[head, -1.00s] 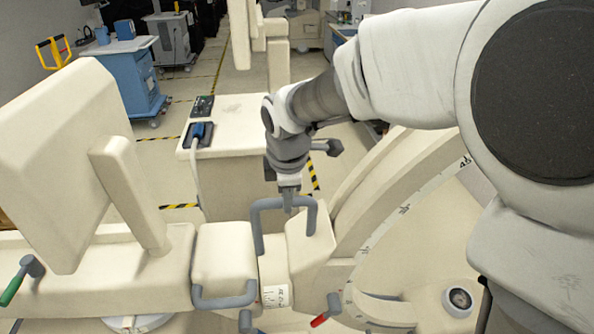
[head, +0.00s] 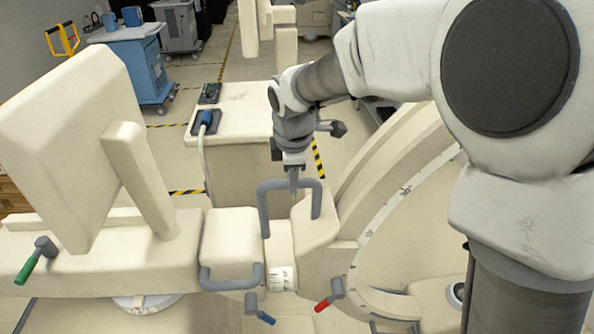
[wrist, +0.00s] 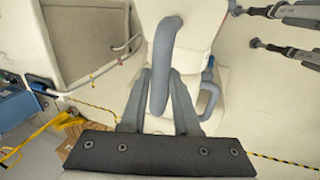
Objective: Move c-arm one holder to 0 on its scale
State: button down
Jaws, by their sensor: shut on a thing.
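The c-arm holder (head: 317,229) is a cream block with a grey U-shaped handle (head: 263,215) on top, right of centre in the head view. My gripper (head: 293,190) comes down from above and is shut on the top bar of this handle. In the wrist view the handle (wrist: 166,38) passes between my fingers (wrist: 158,90). A white scale label (head: 283,278) with dark marks sits just left of the holder; its figures are too small to read. Another marked scale (head: 385,206) runs along the curved arc at right.
A second cream block (head: 230,240) with a grey handle stands left of the label. A red-tipped lever (head: 330,296), a blue-tipped lever (head: 258,310) and a green-tipped lever (head: 35,262) stick out in front. A cream monitor (head: 65,150) rises at left. A console (head: 245,105) stands behind.

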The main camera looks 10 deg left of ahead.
jog(key=shift+w+a+r, duration=0.1)
jog(key=shift+w+r, duration=0.1)
jog(key=shift+w, duration=0.7)
jog(key=c, duration=0.8)
grip_release()
jog(key=shift+w+f, duration=0.1)
jog(key=shift+w, duration=0.05)
jog(key=shift+o, duration=0.7)
jog(key=shift+a+f, duration=0.1)
jog(key=shift+s+f, duration=0.15)
jog(key=shift+s, duration=0.3)
jog(key=v, duration=1.8)
jog(key=shift+w+b, duration=0.3)
jog(key=shift+b, duration=0.05)
